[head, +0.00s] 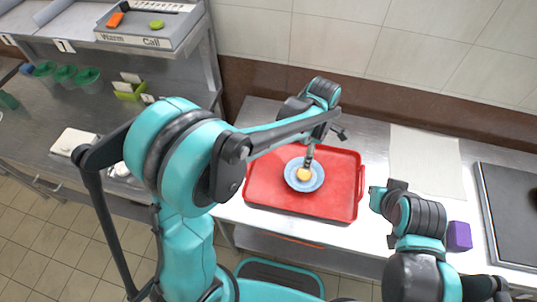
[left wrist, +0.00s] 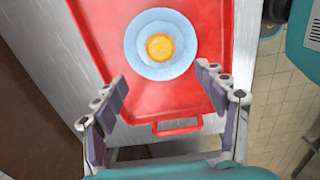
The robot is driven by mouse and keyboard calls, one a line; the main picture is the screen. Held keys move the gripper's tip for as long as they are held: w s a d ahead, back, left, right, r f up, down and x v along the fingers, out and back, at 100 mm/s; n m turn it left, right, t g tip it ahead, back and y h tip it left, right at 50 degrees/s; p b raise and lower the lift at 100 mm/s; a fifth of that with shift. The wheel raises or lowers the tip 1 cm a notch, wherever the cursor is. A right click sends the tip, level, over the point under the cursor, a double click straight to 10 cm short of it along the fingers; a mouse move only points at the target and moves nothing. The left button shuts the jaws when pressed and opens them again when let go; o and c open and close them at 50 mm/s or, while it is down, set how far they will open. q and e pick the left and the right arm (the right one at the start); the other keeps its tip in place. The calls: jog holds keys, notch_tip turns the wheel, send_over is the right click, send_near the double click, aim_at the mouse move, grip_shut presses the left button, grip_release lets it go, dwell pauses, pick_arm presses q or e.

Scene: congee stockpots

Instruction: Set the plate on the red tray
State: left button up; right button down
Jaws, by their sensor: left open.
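A light blue plate (head: 293,176) with a round yellow-orange item (head: 304,174) on it sits on the red tray (head: 335,200), near the tray's middle. In the left wrist view the plate (left wrist: 138,39) lies flat with the yellow item (left wrist: 160,47) at its centre, inside the tray's rim. My left gripper (head: 309,155) is over the tray beside the plate. In the left wrist view its fingers (left wrist: 165,80) are spread wide with nothing between them, apart from the plate. My right gripper (head: 385,193) is right of the tray; its jaw state is unclear.
A purple block (head: 459,236) stands on the steel counter near my right arm. A pale sheet (head: 427,160) lies behind, and a dark griddle (head: 512,205) is at the far right. A side counter at left holds several green cups (head: 66,74) and a white item (head: 74,142).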

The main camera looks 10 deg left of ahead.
pick_arm(q)
jog(key=s+a+r+m+t, duration=0.3)
jog(key=s+a+r+m, duration=0.1)
jog(key=s+a+m, duration=0.3)
jog(key=s+a+r+m+t, duration=0.4)
jog(key=s+a+r+m, duration=0.1)
jog(key=a+m, duration=0.5)
jog(key=shift+s+a+m, duration=0.35)
jog(key=shift+s+m, duration=0.15)
jog(key=shift+s, duration=0.35)
notch_tip(320, 180, down, 2)
jog(key=shift+f+b, duration=0.1)
jog(key=shift+b, duration=0.95)
